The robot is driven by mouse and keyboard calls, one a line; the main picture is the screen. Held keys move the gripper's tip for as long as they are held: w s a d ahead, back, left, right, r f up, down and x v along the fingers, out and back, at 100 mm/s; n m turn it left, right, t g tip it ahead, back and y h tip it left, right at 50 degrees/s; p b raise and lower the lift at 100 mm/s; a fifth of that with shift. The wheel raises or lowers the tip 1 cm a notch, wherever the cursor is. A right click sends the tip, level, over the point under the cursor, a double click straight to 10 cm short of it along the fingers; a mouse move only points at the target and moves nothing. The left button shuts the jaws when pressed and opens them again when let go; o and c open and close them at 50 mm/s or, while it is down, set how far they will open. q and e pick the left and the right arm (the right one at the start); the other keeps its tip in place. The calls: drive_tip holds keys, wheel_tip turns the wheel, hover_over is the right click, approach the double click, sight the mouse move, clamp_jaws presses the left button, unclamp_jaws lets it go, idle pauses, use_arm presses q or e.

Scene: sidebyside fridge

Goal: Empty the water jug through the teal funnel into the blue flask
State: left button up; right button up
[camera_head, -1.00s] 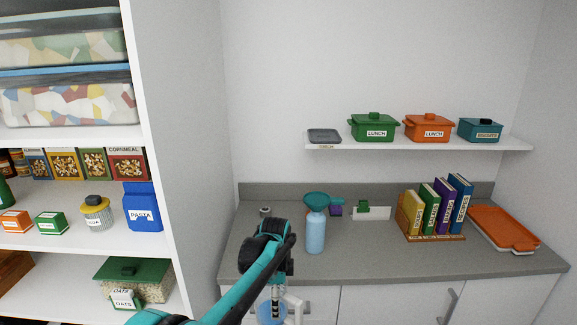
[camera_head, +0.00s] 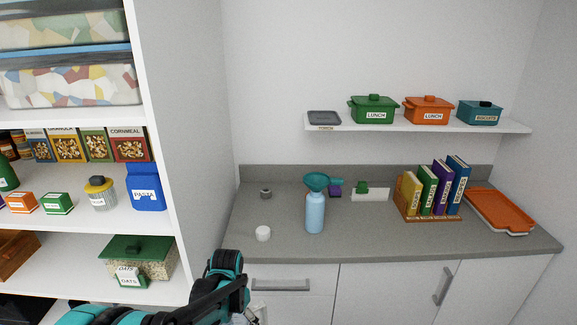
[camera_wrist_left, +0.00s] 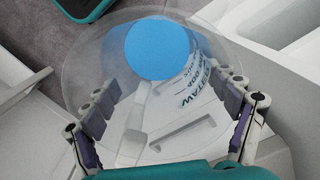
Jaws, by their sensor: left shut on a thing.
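The blue flask (camera_head: 315,214) stands upright on the counter in the head view. The teal funnel (camera_head: 316,181) sits on its mouth, wide end up. My left gripper (camera_wrist_left: 168,96) is shut on the clear water jug (camera_wrist_left: 88,62), seen in the left wrist view with its "WATER" label and a blue round patch of water inside. In the head view my left arm is low in front of the counter, and the gripper and jug are mostly out of frame at the bottom. My right gripper is not in view.
A white round lid-like piece (camera_head: 263,233) and a small grey item (camera_head: 266,193) lie left of the flask on the counter (camera_head: 370,235). A book rack (camera_head: 425,219) and orange tray (camera_head: 500,211) stand to the right. Open shelves (camera_head: 60,226) border the left.

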use_arm(q)
drive_tip(key=s+a+n, duration=0.1)
drive_tip(key=s+a+f+n, duration=0.1)
drive_tip(key=s+n, duration=0.1)
drive_tip(key=s+a+f+n, duration=0.1)
drive_tip(key=s+n, duration=0.1)
drive_tip(key=shift+f, duration=0.15)
idle(1.2)
